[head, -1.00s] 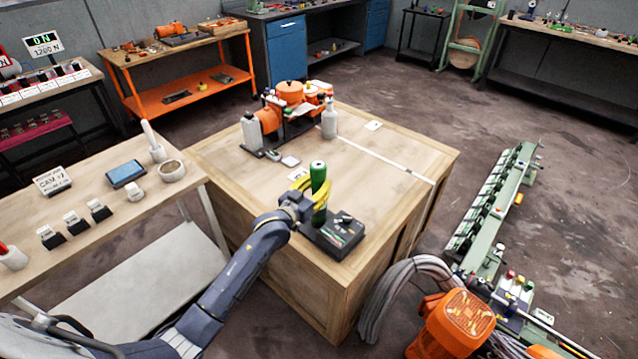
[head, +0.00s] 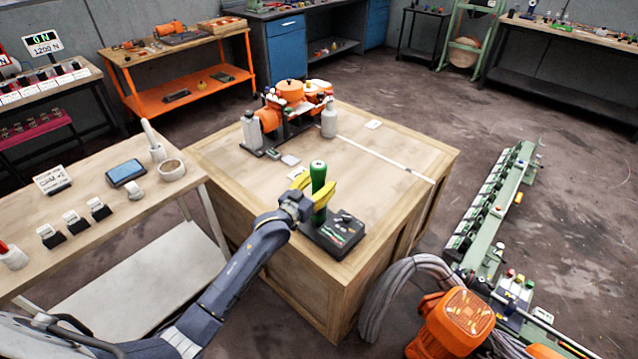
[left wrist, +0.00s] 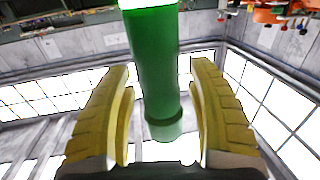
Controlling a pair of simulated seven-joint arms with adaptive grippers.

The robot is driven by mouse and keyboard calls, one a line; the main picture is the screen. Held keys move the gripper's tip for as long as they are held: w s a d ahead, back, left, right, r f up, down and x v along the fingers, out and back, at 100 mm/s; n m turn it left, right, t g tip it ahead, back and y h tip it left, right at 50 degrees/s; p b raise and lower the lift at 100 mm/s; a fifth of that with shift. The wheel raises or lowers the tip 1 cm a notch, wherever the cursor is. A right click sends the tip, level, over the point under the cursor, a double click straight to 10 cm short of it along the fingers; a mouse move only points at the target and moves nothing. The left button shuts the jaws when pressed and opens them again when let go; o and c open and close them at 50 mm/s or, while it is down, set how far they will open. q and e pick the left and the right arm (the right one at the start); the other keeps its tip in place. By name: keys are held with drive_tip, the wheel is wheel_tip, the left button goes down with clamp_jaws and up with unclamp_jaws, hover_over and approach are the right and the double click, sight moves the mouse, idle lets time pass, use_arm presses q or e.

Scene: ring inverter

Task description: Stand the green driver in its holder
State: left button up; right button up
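The green driver (head: 319,181) stands upright at the back left part of its dark holder (head: 345,231) on the wooden crate. Its lower end is hidden behind my gripper and the holder's edge, so how deep it sits cannot be seen. My left gripper (head: 316,192) is at the driver, with yellow fingers on either side of it. In the left wrist view the green handle (left wrist: 155,70) is between the fingers (left wrist: 163,115), with gaps showing on both sides, so the gripper is open. My right gripper is not in view.
The wooden crate (head: 225,165) has free top around the holder. Toward its back stand an orange device (head: 290,91) and grey bottles (head: 329,121). A side table (head: 100,215) with small items is at left. Thick grey hoses (head: 385,290) pass the crate's right front.

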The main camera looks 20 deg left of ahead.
use_arm(q)
drive_tip(key=shift+f, duration=0.15)
drive_tip(key=s+a+f+m+g+y, duration=0.1)
drive_tip(key=s+a+f+g+y, duration=0.25)
drive_tip(key=s, duration=1.05)
drive_tip(key=s+a+f+m+g+y, duration=0.2)
drive_tip(key=s+a+f+g+y, duration=0.15)
drive_tip(key=s, duration=1.05)
drive_tip(key=s+a+f+m+g+y, duration=0.1)
drive_tip(key=s+a+f+g+y, duration=0.25)
drive_tip(key=s, duration=1.05)
drive_tip(key=s+d+f+g+h, duration=0.1)
drive_tip(key=d+f+h, duration=0.1)
drive_tip(key=f, duration=1.3)
drive_tip(key=s+d+f+g+h, duration=0.1)
drive_tip(key=s+d+f+h, duration=0.15)
drive_tip(key=f, duration=1.25)
drive_tip(key=s+f+n+g, duration=0.1)
drive_tip(key=s+f, duration=0.6)
drive_tip(key=s+f+n+g, duration=0.1)
drive_tip(key=s+f, duration=0.6)
drive_tip(key=s+f+n+g, duration=0.1)
drive_tip(key=s+f, duration=0.6)
drive_tip(key=shift+d+n+h, duration=0.25)
drive_tip(key=shift+n+h, duration=0.05)
drive_tip(key=shift+h, duration=0.1)
